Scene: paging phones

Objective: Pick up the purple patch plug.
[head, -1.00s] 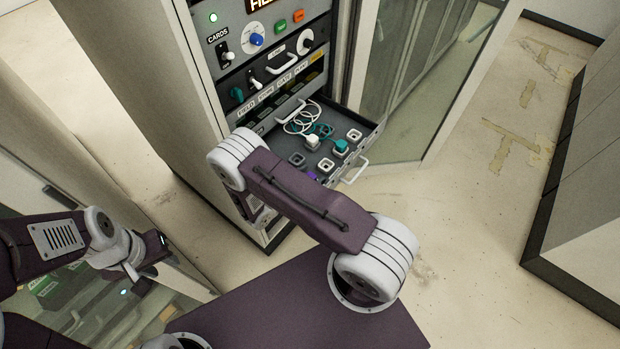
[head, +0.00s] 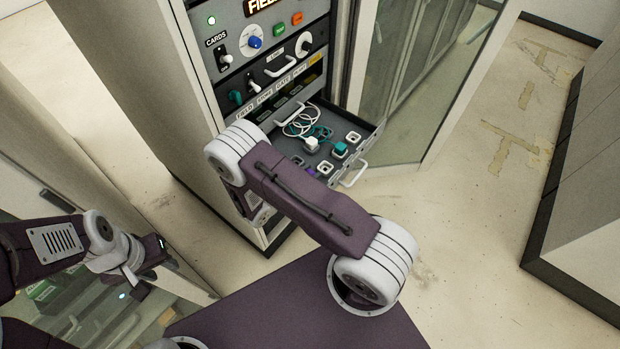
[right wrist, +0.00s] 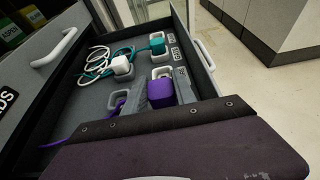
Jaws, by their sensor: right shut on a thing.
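The purple patch plug (right wrist: 160,93) is in the right wrist view, inside the open drawer (right wrist: 52,108). My right gripper (right wrist: 161,88) has a grey finger on each side of the plug and is shut on it. A purple cord (right wrist: 117,105) shows to the left of the left finger. Whether the plug is clear of its socket I cannot tell. In the head view only a small bit of the purple plug (head: 310,171) shows beyond my right arm, which hides the right gripper. My left gripper (head: 132,275) is at lower left, away from the drawer; its jaws are unclear.
A white plug (right wrist: 121,66) and a teal plug (right wrist: 157,44), with their cords, sit in the drawer near the purple one. The drawer's front handle (head: 355,175) and side walls stand close by. Open floor (head: 460,220) lies to the right.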

